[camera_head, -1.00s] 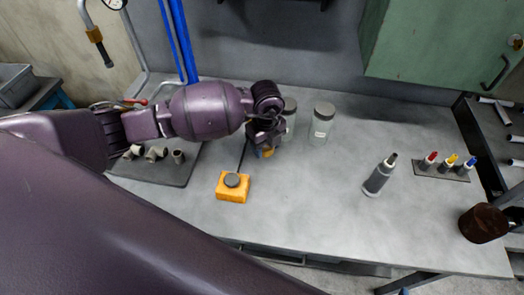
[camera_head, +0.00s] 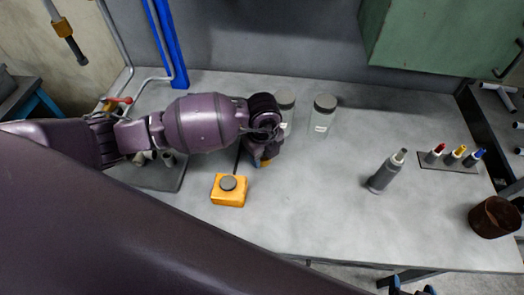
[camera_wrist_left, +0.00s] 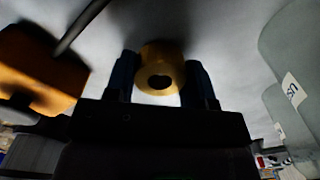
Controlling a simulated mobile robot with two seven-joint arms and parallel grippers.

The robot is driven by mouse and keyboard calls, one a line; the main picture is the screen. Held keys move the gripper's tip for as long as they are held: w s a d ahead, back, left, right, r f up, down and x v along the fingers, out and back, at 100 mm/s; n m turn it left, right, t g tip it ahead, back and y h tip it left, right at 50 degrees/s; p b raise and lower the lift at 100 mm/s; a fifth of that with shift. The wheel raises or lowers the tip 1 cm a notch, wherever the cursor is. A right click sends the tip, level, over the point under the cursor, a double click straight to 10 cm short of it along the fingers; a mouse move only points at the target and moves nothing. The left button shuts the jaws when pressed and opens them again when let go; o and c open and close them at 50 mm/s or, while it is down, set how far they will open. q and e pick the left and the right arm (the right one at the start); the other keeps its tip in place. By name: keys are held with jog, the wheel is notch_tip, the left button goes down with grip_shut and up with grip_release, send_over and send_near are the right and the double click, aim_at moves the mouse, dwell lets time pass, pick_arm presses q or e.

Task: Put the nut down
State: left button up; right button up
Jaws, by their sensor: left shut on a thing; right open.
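My left gripper (camera_head: 262,160) is low over the workbench, beside the glass jars. In the left wrist view its two blue fingers (camera_wrist_left: 160,80) are shut on a brass-coloured nut (camera_wrist_left: 160,55) with a dark round hole. In the head view the nut is mostly hidden by the gripper. I cannot tell whether the nut touches the bench. My right gripper (camera_head: 412,289) shows only its blue fingertips, apart and empty, at the bottom edge of the head view.
An orange block with a grey button (camera_head: 229,190) sits just left of my left gripper. Two lidded glass jars (camera_head: 323,117) stand behind and right. A grey bottle (camera_head: 384,174), a marker holder (camera_head: 448,164) and a brown cup (camera_head: 494,217) are farther right. The bench (camera_head: 315,205) between is clear.

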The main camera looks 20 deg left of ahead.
jog(key=shift+d, duration=0.1)
pick_arm(q)
jog(key=shift+f, duration=0.35)
pick_arm(e)
jog(key=shift+s+f, duration=0.1)
pick_arm(q)
jog(key=o, duration=1)
pick_arm(e)
jog(key=shift+s+d+f, duration=0.1)
jog(key=shift+s+f, duration=0.05)
jog(key=shift+s, duration=0.15)
